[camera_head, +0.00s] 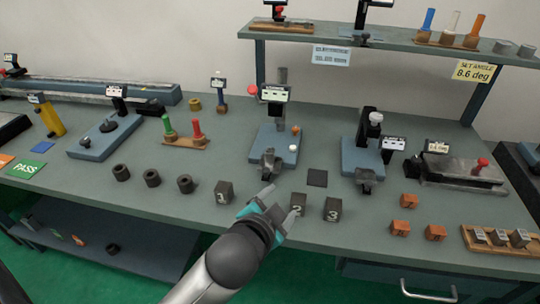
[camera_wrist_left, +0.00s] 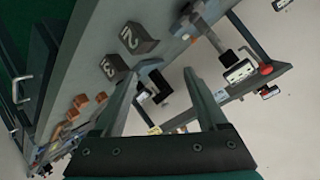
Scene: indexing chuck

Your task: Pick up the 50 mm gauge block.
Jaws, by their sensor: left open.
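No block that I can read as 50 mm shows; the labels are too small. Several small grey blocks (camera_head: 500,237) with pale labels sit in a wooden tray (camera_head: 474,244) at the right front of the bench; they may be the gauge blocks. My left gripper (camera_head: 282,203) is open and empty over the bench's front part, beside the dark block marked 2 (camera_head: 298,204), far left of that tray. In the left wrist view its two fingers (camera_wrist_left: 162,80) stand apart with nothing gripped. The block marked 2 (camera_wrist_left: 138,38) shows beyond them. My right gripper is not in view.
Dark blocks marked 1 (camera_head: 224,192) and 3 (camera_head: 333,208) stand near my left gripper. Several orange blocks (camera_head: 410,201) lie between it and the tray. Blue fixtures (camera_head: 275,144) stand behind, below a raised shelf (camera_head: 390,43).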

